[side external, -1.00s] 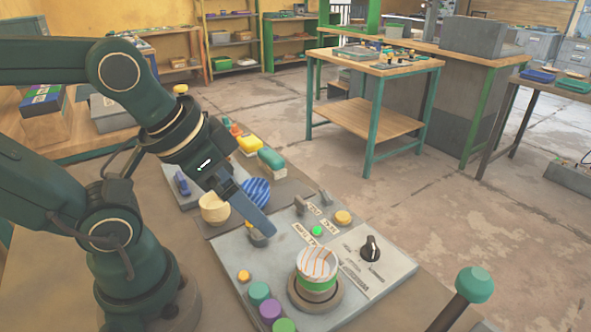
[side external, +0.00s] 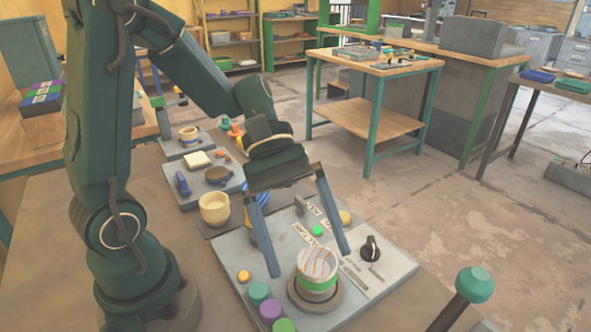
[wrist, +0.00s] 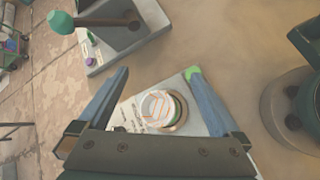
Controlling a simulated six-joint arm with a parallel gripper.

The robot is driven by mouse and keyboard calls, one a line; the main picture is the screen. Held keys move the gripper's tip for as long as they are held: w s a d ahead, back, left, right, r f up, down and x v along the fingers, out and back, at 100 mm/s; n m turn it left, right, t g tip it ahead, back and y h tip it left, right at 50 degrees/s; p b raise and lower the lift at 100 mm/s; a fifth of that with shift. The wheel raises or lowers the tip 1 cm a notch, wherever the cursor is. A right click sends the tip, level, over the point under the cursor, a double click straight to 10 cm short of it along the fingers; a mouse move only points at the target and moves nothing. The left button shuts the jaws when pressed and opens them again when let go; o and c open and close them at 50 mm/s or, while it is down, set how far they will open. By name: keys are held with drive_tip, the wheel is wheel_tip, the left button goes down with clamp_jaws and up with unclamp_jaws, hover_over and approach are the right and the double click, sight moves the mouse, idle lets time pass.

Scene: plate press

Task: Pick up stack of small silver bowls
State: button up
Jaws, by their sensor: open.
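I see no bowls that look clearly silver. A short round stack (side external: 318,262), white with orange stripes on top and green below, sits in a dark round ring on the grey panel; it also shows in the wrist view (wrist: 158,106). My gripper (side external: 310,263) is open and points down, with one blue-grey finger to either side of the stack in the side view. In the wrist view my gripper (wrist: 158,72) has nothing between its fingers that I can see it touch. The fingers look apart from the stack; their exact height is unclear.
The grey panel (side external: 375,285) carries a black knob (side external: 370,248), a green button (side external: 317,231) and coloured knobs, including a purple one (side external: 271,310). A tan bowl (side external: 214,208) stands behind. A green-topped lever (side external: 475,285) rises at the front right.

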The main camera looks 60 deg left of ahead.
sight(330, 283)
drive_tip(key=w+f+n+h, duration=0.1)
drive_tip(key=n, duration=0.1)
drive_tip(key=w+a+f+n+h, duration=0.1)
drive_tip(key=f+n, duration=0.1)
drive_tip(key=w+a+f+n+t+h, duration=0.1)
drive_tip(key=f+n, duration=0.1)
drive_tip(key=shift+w+a+f+h, duration=0.15)
drive_tip(key=shift+w+h, duration=0.1)
drive_tip(key=shift+h, duration=0.15)
drive_tip(key=shift+s+a+f+n, duration=0.15)
drive_tip(key=shift+f+n, duration=0.3)
drive_tip(key=shift+n, duration=0.15)
drive_tip(key=shift+x, duration=2.5)
drive_tip(key=c, duration=1.5)
drive_tip(key=shift+o, duration=0.2)
drive_tip(key=shift+r, duration=0.1)
